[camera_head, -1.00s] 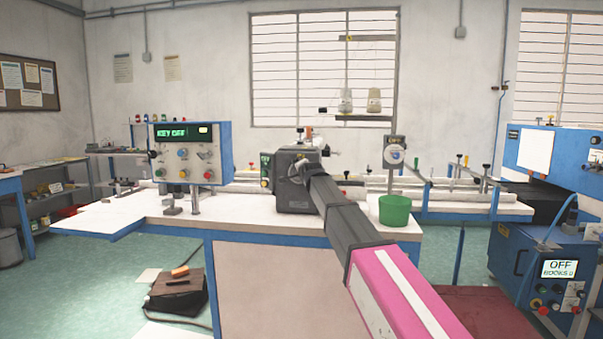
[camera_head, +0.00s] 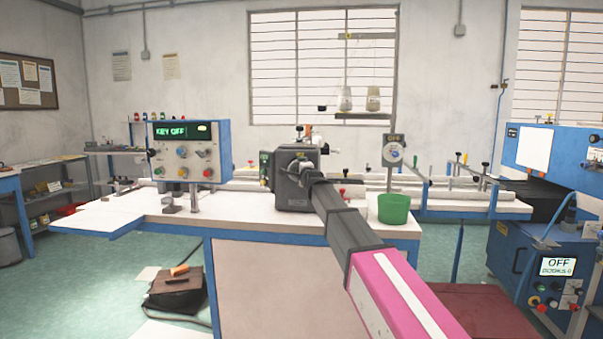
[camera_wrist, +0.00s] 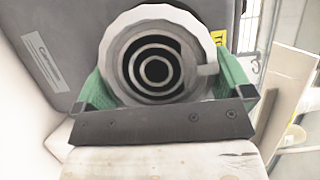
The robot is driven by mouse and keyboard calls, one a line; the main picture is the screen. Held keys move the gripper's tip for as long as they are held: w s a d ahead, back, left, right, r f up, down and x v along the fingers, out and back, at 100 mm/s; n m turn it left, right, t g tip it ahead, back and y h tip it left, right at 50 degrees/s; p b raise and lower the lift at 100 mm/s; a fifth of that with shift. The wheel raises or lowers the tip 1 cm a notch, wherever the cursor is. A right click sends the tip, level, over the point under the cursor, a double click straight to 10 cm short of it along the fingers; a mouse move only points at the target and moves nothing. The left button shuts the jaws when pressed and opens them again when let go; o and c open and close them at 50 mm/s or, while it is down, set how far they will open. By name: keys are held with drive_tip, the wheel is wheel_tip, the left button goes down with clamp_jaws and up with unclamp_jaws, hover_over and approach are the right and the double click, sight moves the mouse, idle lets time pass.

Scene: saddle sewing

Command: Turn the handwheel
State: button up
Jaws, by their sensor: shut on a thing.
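The handwheel (camera_wrist: 152,66) is a round, pale grey wheel with dark concentric rings at its centre and a small tab at its right edge. It fills the middle of the wrist view, against a dark grey machine housing (camera_wrist: 68,30). My gripper (camera_wrist: 165,82) has green fingers on either side of the wheel and is shut on it. In the head view the dark grey machine (camera_head: 290,187) stands on the white worktable (camera_head: 245,222). My arm reaches it from the lower right, and the wheel is mostly hidden there by my arm's end.
A blue control box (camera_head: 190,152) reading "KEY OFF" stands to the left. A brown bag (camera_head: 177,288) lies on the floor at the lower left.

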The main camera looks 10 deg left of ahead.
drive_tip(key=o, duration=0.5)
drive_tip(key=shift+s, duration=0.1)
drive_tip(key=v, duration=1)
drive_tip(key=shift+s+d, duration=0.2)
drive_tip(key=shift+s, duration=0.15)
drive_tip(key=shift+f, duration=0.15)
